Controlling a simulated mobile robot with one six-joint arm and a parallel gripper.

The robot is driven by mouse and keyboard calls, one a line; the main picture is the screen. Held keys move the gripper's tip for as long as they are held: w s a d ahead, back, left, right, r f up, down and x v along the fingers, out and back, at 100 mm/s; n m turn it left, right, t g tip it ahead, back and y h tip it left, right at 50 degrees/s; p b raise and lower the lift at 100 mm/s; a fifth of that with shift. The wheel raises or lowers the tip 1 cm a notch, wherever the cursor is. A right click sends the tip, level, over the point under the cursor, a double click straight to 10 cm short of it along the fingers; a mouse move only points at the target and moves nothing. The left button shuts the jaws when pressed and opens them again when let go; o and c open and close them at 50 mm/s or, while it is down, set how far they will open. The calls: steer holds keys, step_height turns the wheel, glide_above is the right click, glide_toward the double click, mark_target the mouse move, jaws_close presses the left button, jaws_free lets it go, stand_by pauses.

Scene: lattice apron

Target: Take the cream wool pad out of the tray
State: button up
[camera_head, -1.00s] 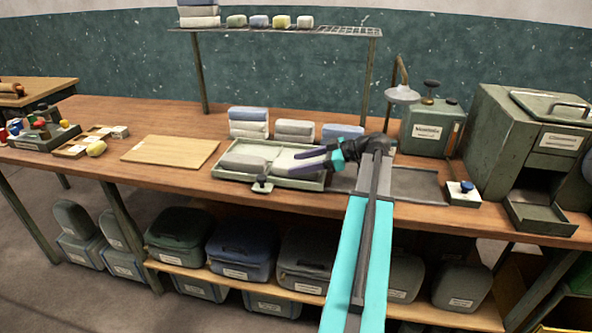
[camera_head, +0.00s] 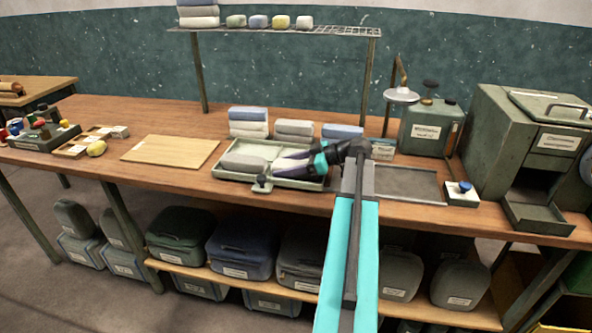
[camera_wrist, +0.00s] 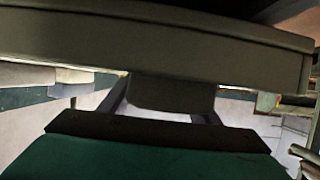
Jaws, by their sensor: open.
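The grey-green tray (camera_head: 226,178) stands near the front edge of the bench. A grey pad (camera_head: 243,162) lies in its left part. The pale cream pad (camera_head: 292,153) lies in its right part, partly hidden by my gripper. My gripper (camera_head: 281,166) reaches in from the right, low over the right part of the tray, with its fingers apart. In the wrist view, a grey-green slab crosses the top, and a dull grey block (camera_wrist: 170,95) shows between my fingers. I cannot tell whether that block is the pad, or whether the fingers touch it.
Folded cloth stacks (camera_head: 248,122) stand behind the tray. A knobbed tab (camera_head: 262,186) is at the tray's front. A flat dark tray (camera_head: 405,183) lies to the right, with a green box (camera_head: 428,130) behind it. A wooden board (camera_head: 170,150) lies to the left.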

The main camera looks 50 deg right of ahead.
mark_target(286, 164)
steer(key=shift+c, duration=0.2)
steer(key=c, duration=0.8)
steer(key=shift+o, duration=0.2)
steer(key=shift+r, duration=0.1)
steer(key=shift+r, duration=1.45)
steer(key=shift+s+a+r+b, duration=0.1)
steer(key=shift+r+b, duration=0.15)
steer(key=shift+b, duration=0.05)
steer(key=s+a+r+b, duration=0.1)
steer(key=s+a+b, duration=0.3)
steer(key=s+a, duration=0.5)
steer(key=shift+s+a+r, duration=0.2)
steer(key=shift+s+a, duration=0.2)
steer(key=shift+s, duration=1.15)
